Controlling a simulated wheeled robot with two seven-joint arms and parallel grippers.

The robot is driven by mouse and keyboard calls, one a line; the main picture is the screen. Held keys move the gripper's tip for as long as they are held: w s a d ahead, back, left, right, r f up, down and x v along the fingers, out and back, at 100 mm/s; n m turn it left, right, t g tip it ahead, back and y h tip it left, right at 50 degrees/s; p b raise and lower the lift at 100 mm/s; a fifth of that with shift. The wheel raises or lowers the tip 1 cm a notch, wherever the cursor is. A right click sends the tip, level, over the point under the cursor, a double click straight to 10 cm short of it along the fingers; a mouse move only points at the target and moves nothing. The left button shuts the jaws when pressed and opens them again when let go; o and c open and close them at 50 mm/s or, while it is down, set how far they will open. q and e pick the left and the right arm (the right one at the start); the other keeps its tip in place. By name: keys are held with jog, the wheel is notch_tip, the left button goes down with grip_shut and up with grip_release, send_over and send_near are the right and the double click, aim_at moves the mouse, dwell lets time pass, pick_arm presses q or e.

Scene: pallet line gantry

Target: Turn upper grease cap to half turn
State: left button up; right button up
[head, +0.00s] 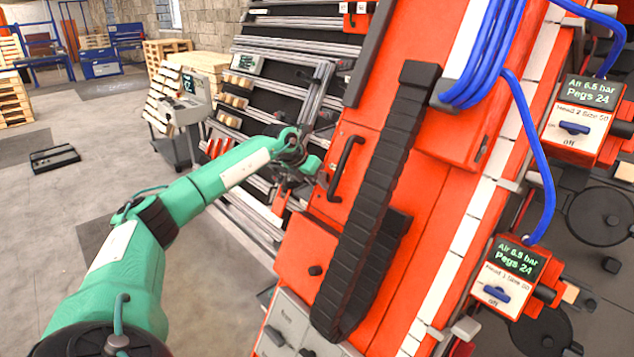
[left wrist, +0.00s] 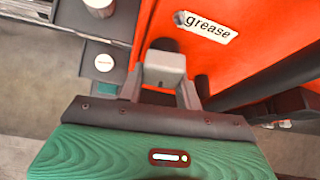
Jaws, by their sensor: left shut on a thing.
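My left gripper (head: 284,181) is at the left side of the orange machine, partly hidden by its own wrist in the head view. In the left wrist view, its grey fingers (left wrist: 164,72) are shut on a dark grease cap (left wrist: 164,44), of which only a small part shows past the fingers. A white label reading "grease" (left wrist: 206,27) is on the orange panel just right of the cap. The cap's turn angle cannot be read. I cannot make out the cap in the head view. My right gripper is not in view.
A black handle (head: 346,168) and a black cable chain (head: 377,205) stand close to the right of my left gripper. Two control boxes with blue switches (head: 574,128) are at the right. A grey cart (head: 181,118) and pallets (head: 168,50) stand behind. The left floor is mostly clear.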

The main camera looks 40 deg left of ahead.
pick_arm(q)
jog(key=shift+s+f+m+y, duration=0.1)
jog(key=shift+f+m+y, duration=0.25)
jog(key=shift+m, duration=0.25)
jog(key=o, duration=1)
jog(key=shift+a+r, duration=0.1)
jog(key=shift+r, duration=0.2)
jog(key=shift+s+r+b, duration=0.15)
jog(key=shift+r+b, duration=0.05)
jog(key=shift+b, duration=0.1)
jog(key=b+v, duration=0.3)
jog(key=v, duration=1)
